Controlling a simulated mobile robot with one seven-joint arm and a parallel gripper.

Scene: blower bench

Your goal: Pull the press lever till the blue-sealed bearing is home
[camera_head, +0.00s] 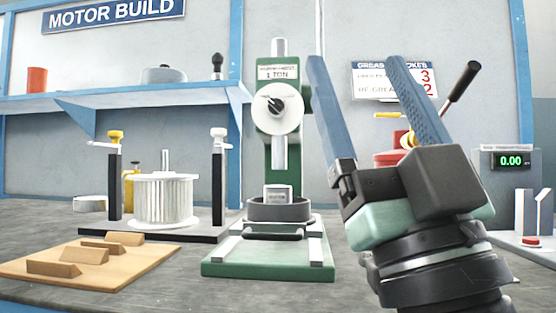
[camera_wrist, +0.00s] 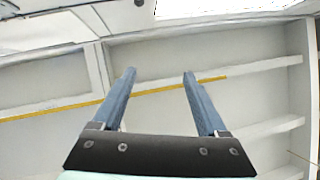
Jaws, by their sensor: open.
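The green press (camera_head: 265,150), marked 1 TON, stands on the bench in the middle of the head view. Its round white hub (camera_head: 286,122) carries a short dark piece at its centre; I cannot tell whether this is the lever seen end-on. The pale ram (camera_head: 279,152) hangs above a small grey block (camera_head: 278,193) in a dark round housing (camera_head: 280,212) on the press base. No blue seal can be made out. My gripper (camera_head: 356,62) is open and empty, right of the press and pointing up. Its spread blue fingers also show in the wrist view (camera_wrist: 158,74).
A black-gripped rod (camera_head: 460,82) rises behind my gripper, near a partly hidden red container (camera_head: 385,159). Left are a finned white cylinder (camera_head: 162,203) between two clamp posts and a wooden block board (camera_head: 75,262). A green-digit display (camera_head: 510,160) is at right.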

